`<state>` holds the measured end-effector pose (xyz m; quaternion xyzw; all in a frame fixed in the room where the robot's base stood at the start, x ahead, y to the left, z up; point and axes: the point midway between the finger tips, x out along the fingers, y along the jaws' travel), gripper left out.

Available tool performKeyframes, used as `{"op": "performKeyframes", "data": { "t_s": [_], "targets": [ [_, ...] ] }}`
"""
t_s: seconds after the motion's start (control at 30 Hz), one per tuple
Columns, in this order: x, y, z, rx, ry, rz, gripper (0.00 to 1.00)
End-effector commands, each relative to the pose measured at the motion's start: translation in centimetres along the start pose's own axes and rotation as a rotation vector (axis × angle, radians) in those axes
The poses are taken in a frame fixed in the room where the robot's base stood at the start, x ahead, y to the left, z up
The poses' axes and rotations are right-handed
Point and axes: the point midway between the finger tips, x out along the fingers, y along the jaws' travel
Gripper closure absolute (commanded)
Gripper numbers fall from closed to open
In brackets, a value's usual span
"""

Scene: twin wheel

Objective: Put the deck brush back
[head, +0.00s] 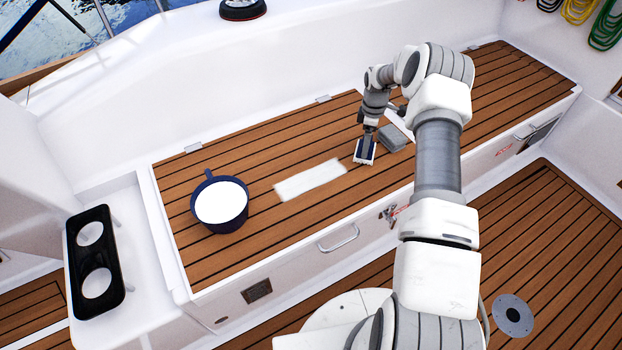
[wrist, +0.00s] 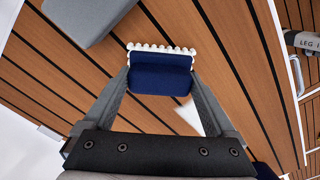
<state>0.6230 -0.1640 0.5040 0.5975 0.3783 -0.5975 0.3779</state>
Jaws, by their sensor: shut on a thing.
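The deck brush is a small dark blue block with white bristles along one edge. In the head view the brush (head: 364,152) is low over or on the teak bench top; I cannot tell if its bristles touch the wood. My gripper (head: 369,137) points down and is shut on it. In the wrist view the brush (wrist: 160,80) sits between the two grey fingers of my gripper (wrist: 160,72), bristles facing away from the palm. A grey block (head: 392,137) lies just right of the brush; it also shows in the wrist view (wrist: 88,14).
A pale rectangular patch (head: 310,180) marks the bench left of the brush. A dark blue pot with white contents (head: 220,203) stands further left. A black two-hole holder (head: 95,262) is at the far left. A white strip (head: 400,122) lies partly behind my arm. Bench wood (head: 290,135) behind the patch is clear.

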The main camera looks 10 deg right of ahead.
Motion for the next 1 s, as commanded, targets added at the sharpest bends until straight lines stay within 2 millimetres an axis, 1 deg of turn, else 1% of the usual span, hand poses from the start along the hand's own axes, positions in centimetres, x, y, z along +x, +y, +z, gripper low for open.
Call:
{"op": "performKeyframes", "data": {
  "t_s": [0.33, 0.37, 0.4, 0.63, 0.73, 0.87, 0.97, 1.0],
  "targets": [
    [0.7, 0.0, 0.0, 0.0, 0.0, 0.0, 0.66],
    [0.7, 0.0, 0.0, 0.0, 0.0, 0.0, 0.06],
    [0.6, 0.0, 0.0, 0.0, 0.0, 0.0, 0.0],
    [0.6, 0.0, 0.0, 0.0, 0.0, 0.0, 0.0],
    [-0.1, 0.0, 0.0, 0.0, 0.0, 0.001, 0.0],
    [-2.1, 0.1, 0.0, 0.0, 0.0, 0.002, 0.0],
    [-4.5, 0.1, 0.0, 0.0, 0.0, 0.002, 0.0],
    [-5.6, 0.1, 0.0, 0.0, 0.0, 0.003, 0.0]
  ]
}}
